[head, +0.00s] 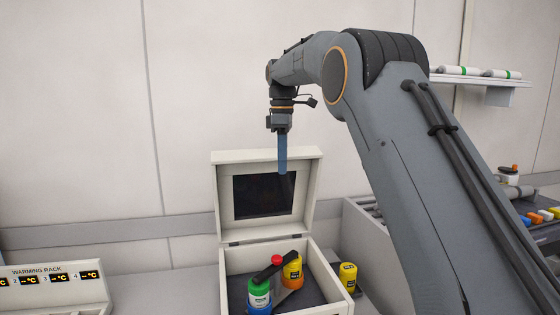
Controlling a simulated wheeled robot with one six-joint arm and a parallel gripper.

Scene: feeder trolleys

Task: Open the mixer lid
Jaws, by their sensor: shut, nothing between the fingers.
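The mixer (324,264) is a cream box in the lower middle of the head view. Its lid (224,199) stands upright at the back on hinges, with a dark window (250,205) in it, so the box is open. Inside are a bottle with a green and white body (259,294) and a yellow and orange one (292,270), with a dark bar across them and a red knob. My gripper (283,172) points down just in front of the lid's upper edge, its blue fingers shut and empty. I cannot tell whether it touches the lid.
A yellow container (348,277) stands just right of the mixer. A warming rack (55,290) is at the lower left. A shelf with white rolls (480,80) hangs at the upper right, above a tray of coloured items (540,217). The counter left of the mixer is clear.

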